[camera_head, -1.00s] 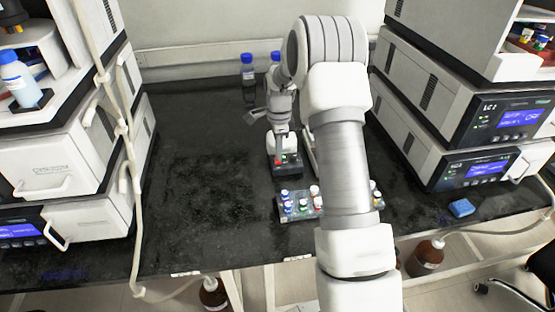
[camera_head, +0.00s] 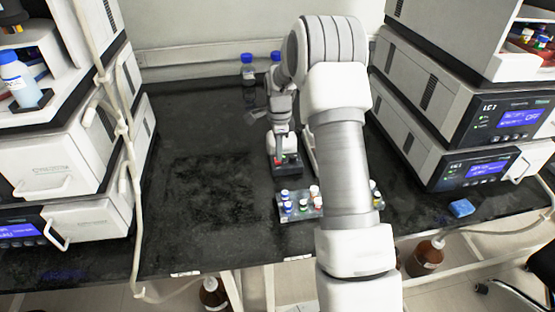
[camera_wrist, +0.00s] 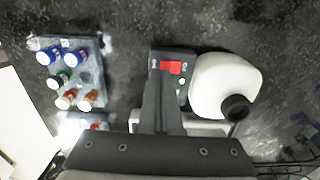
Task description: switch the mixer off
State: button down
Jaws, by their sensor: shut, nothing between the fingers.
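The mixer (camera_wrist: 211,86) shows in the wrist view as a white rounded body with a black round end, beside a dark base with a red switch (camera_wrist: 172,67) and small green marks. I cannot tell which way the switch is set. My gripper (camera_wrist: 163,86) is shut and empty, its fingertips over the dark base just short of the red switch. I cannot tell whether they touch. In the head view the mixer (camera_head: 287,166) stands on the bench, partly hidden by my gripper (camera_head: 281,148) above it and by my arm.
A rack (camera_head: 297,212) of several capped vials stands in front of the mixer; it also shows in the wrist view (camera_wrist: 84,88). Blue-capped bottles (camera_head: 248,70) stand at the back wall. Instrument stacks (camera_head: 480,120) flank the bench. The bench left of the mixer (camera_head: 200,190) is clear.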

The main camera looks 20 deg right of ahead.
jog(key=shift+f+b, duration=0.65)
jog(key=shift+f, duration=0.45)
dwell(0.5)
jog(key=shift+r+p, duration=1.7)
jog(key=shift+r, duration=0.85)
